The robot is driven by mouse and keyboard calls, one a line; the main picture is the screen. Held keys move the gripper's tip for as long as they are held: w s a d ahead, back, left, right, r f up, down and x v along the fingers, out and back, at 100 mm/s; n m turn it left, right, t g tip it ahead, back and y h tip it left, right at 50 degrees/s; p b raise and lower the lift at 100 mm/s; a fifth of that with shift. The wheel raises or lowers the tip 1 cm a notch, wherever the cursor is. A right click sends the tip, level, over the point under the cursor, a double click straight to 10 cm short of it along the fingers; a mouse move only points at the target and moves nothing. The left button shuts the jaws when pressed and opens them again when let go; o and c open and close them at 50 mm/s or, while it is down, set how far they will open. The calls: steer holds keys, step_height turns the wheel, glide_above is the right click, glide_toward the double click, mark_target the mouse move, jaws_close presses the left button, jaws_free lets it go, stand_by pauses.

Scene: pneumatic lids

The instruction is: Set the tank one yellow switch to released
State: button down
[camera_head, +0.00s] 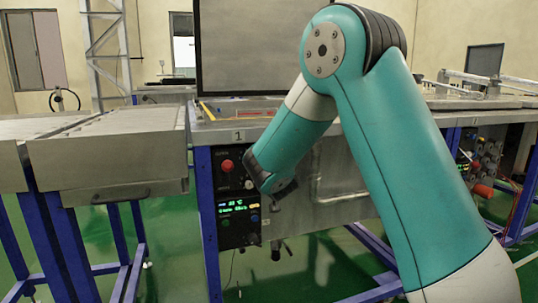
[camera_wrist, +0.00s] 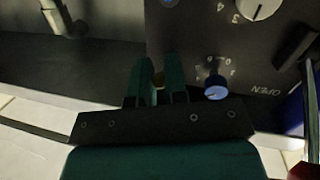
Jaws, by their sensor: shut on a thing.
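The tank one control panel (camera_head: 238,190) is a dark box under the bench plate marked "1" in the head view. My gripper (camera_wrist: 159,82) has its two green fingers close together at the panel in the wrist view. In the head view my arm reaches down to the panel, and the fingertips are not clear.
A blue-topped knob (camera_wrist: 215,88) with a numbered dial sits close right of my fingers. A white dial (camera_wrist: 258,8) is farther up. In the head view, a red button (camera_head: 227,165) and a lit display (camera_head: 233,204) are on the panel. A metal lid box (camera_head: 110,160) stands left.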

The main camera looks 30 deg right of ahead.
step_height(320, 180, up, 2)
steer(key=g+y+p, duration=0.1)
steer(key=g+p, duration=0.2)
steer(key=p, duration=0.6)
steer(key=shift+r+n, duration=0.1)
steer(key=shift+n, duration=0.2)
steer(key=g+y+p, duration=0.1)
steer(key=g+p, duration=0.1)
steer(key=p, duration=0.2)
steer(key=shift+p, duration=0.3)
steer(key=c, duration=1.2)
jaws_free()
steer(key=shift+f, duration=0.2)
steer(key=shift+o, duration=0.2)
steer(key=v, duration=1.7)
steer(key=shift+r+g, duration=0.3)
steer(key=shift+r, duration=0.15)
